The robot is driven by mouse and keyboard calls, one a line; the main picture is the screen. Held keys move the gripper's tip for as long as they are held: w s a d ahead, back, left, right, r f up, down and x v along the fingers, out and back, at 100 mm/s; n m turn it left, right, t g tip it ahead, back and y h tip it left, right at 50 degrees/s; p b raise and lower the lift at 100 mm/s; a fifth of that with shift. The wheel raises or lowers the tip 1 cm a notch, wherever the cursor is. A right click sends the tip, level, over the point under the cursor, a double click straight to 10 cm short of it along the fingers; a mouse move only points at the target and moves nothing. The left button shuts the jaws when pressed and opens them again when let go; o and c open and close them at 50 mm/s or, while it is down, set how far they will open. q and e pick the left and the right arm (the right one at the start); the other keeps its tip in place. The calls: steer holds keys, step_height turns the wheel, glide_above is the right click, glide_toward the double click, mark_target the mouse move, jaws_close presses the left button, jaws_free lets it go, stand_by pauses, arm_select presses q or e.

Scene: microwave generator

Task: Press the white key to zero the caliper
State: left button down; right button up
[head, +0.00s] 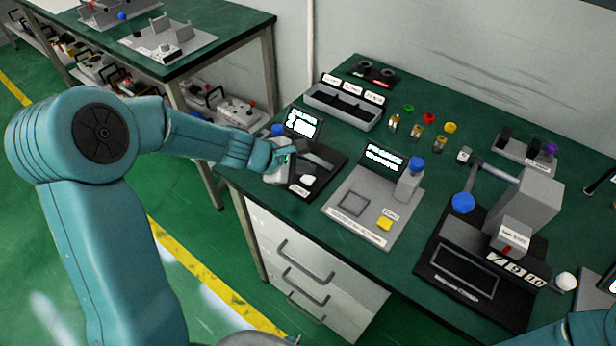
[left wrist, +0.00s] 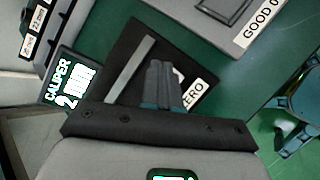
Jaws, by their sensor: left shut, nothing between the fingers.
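The caliper station is a black base (head: 325,160) with a grey bar and a lit display (head: 302,123). In the left wrist view the display (left wrist: 70,88) reads "CALIPER 2 mm". The small white key (head: 308,181) shows near the front of the base. In the left wrist view a white ZERO label (left wrist: 196,94) lies just right of the fingers, which hide what is behind them. My left gripper (head: 287,163) is shut and empty, over the left side of the base; its fingertips (left wrist: 160,68) also show in the left wrist view. I cannot tell whether they touch anything. My right gripper is out of view.
Right of the caliper is a grey plate (head: 338,212) with a yellow key (head: 385,222), a display (head: 382,158) and a blue knob (head: 417,163). A grey divided bin (head: 343,112) stands behind. A black-based press (head: 465,265) is further right.

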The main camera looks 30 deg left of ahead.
mark_target(305, 180)
arm_select(q)
steer(key=shift+f, duration=0.1)
stand_by(0.7)
steer(key=shift+f+b, duration=0.35)
steer(key=shift+b, duration=0.2)
steer(key=shift+f+b, duration=0.4)
steer(key=shift+b, duration=0.05)
stand_by(0.5)
steer(key=shift+r, duration=0.1)
steer(key=shift+r+p, duration=0.7)
steer(key=shift+r, duration=0.05)
step_height(305, 180, up, 5)
steer(key=p, duration=0.4)
steer(key=shift+p, duration=0.35)
stand_by(0.5)
